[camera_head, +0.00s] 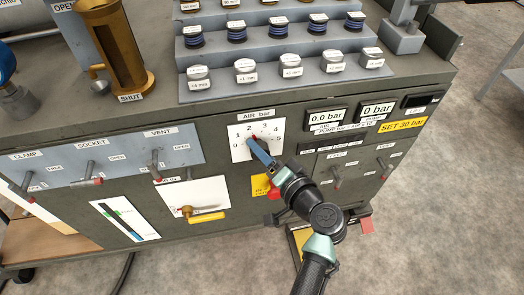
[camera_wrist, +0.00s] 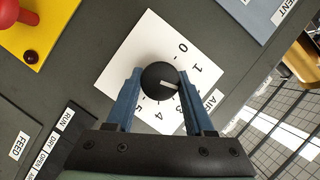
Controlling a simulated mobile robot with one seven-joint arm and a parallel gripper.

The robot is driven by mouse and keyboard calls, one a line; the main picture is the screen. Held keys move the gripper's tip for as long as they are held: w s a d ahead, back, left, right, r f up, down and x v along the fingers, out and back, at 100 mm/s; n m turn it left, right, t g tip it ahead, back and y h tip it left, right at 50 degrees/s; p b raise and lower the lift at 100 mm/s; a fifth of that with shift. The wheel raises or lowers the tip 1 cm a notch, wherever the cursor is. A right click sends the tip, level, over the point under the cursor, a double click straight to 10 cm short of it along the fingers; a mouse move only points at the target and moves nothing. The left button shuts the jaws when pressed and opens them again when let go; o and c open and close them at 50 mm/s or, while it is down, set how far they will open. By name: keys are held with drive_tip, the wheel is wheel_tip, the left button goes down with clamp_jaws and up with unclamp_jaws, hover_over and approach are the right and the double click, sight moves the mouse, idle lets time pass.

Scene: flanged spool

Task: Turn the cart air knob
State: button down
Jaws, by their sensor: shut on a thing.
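The black round air knob (camera_wrist: 160,81) sits on a white dial plate (camera_wrist: 140,37) numbered 0 to 5. In the wrist view its white mark points right, toward the right finger, between the 1 and the lower numerals; the 2 is hidden. My gripper (camera_wrist: 160,76) is shut on the knob, one blue finger on each side. In the head view the dial plate (camera_head: 239,152) is on the cart's front under "AIR bar", and my gripper (camera_head: 256,145) reaches it from the lower right, hiding most of the knob.
The air readout (camera_head: 325,116) shows 0.0 bar, and the pump readout (camera_head: 377,110) shows 0 bar. Valve levers on a grey panel (camera_head: 110,152) lie left of the dial. A red button on a yellow plate (camera_wrist: 45,50) is near the dial.

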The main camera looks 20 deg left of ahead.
drive_tip(key=shift+c, duration=1.4)
unclamp_jaws()
drive_tip(key=p+v, duration=0.2)
drive_tip(key=v, duration=1.1)
